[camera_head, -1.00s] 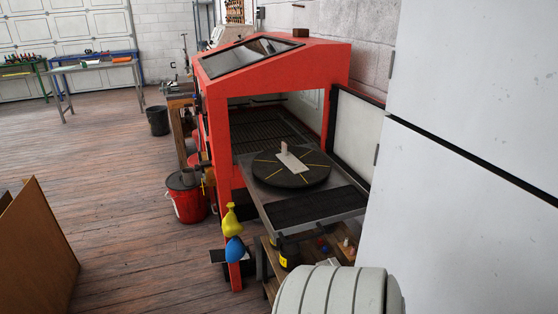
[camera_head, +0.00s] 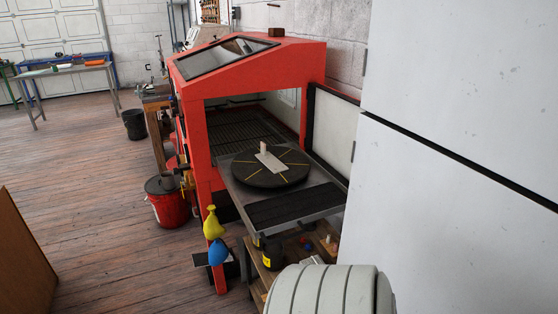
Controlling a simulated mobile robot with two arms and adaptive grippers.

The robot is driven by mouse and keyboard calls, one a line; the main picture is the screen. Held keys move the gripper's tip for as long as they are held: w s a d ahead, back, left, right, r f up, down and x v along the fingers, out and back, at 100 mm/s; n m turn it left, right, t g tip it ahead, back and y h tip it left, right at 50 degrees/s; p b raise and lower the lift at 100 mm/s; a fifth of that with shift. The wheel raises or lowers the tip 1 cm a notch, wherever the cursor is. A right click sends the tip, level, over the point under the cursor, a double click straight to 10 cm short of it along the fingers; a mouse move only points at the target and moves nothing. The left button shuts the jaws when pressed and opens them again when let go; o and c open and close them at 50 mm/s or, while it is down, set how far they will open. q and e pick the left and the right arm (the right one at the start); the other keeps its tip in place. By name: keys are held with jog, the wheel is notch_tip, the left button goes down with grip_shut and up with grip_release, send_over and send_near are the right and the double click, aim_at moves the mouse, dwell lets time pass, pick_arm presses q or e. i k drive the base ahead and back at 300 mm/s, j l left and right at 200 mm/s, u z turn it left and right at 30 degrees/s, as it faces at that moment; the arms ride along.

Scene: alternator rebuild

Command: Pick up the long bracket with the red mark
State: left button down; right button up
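A pale bracket (camera_head: 269,160) with a flat plate and an upright tab lies on a round black turntable (camera_head: 290,178) with yellow lines. The turntable sits on a pulled-out tray at the open end of a red cabinet (camera_head: 256,75). No red mark can be made out on the bracket from here. A light grey ribbed part at the bottom of the view looks like one of my arm links. Neither of my grippers is in view.
The cabinet's side door (camera_head: 334,130) stands open beside a large white panel (camera_head: 450,150) on the right. A red bucket (camera_head: 170,207) stands on the floor left of the cabinet. Yellow and blue bags hang at its front post. The wooden floor (camera_head: 95,190) on the left is clear.

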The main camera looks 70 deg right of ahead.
aim_at(272, 163)
jog(key=z, duration=2.3)
jog(key=i+j, duration=0.2)
jog(key=j, duration=0.15)
jog(key=i+j, duration=0.15)
jog(key=j, duration=0.25)
jog(key=z, duration=0.05)
